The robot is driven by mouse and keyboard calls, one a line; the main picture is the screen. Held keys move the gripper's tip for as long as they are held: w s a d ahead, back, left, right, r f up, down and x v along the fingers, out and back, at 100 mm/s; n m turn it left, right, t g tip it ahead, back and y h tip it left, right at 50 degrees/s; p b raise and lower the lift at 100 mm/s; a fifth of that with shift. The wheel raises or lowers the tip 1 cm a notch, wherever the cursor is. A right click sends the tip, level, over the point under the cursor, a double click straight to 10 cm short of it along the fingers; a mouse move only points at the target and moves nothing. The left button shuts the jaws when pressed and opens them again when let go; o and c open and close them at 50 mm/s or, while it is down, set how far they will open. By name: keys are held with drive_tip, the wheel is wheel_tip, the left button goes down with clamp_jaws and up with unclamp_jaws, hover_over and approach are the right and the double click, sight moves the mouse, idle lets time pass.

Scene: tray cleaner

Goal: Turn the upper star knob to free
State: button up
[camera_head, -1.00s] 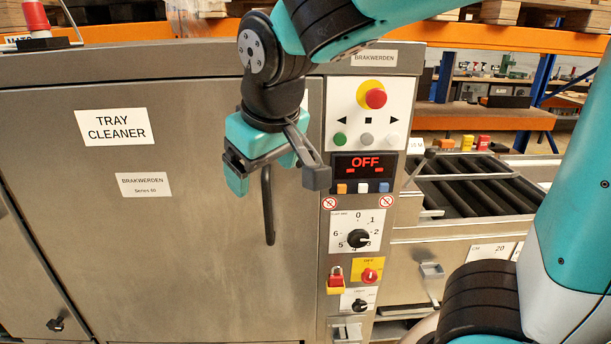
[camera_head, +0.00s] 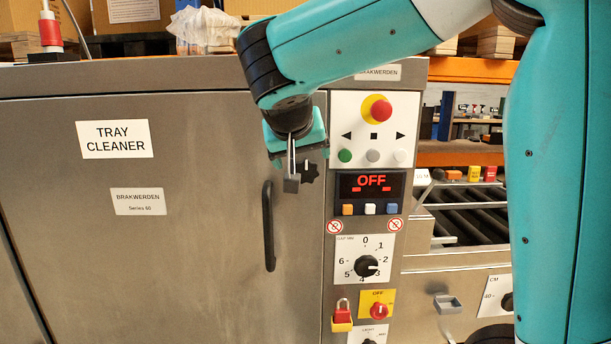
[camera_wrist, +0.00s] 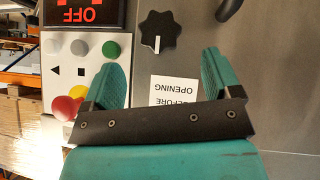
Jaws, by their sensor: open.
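The upper star knob (camera_head: 309,172) is black and sits on the steel door, left of the control panel, partly behind my gripper. In the wrist view the star knob (camera_wrist: 158,35) shows whole, ahead of the fingertips and roughly centred between them. A white mark on it points down in that picture, toward a white label (camera_wrist: 175,90) reading "BEFORE OPENING". My gripper (camera_head: 297,150) is in front of the door at the knob. In the wrist view my gripper (camera_wrist: 160,75) is open with nothing between its teal fingers, apart from the knob.
A black door handle (camera_head: 268,225) is below and left of the knob. The control panel (camera_head: 373,110) with a red emergency button (camera_head: 380,110) and a display reading OFF (camera_head: 371,182) is close on the right.

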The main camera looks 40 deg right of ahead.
sight(305, 170)
drive_tip(key=x, duration=0.8)
drive_tip(key=shift+w, duration=0.1)
drive_tip(key=shift+c, duration=0.5)
drive_tip(key=c, duration=0.8)
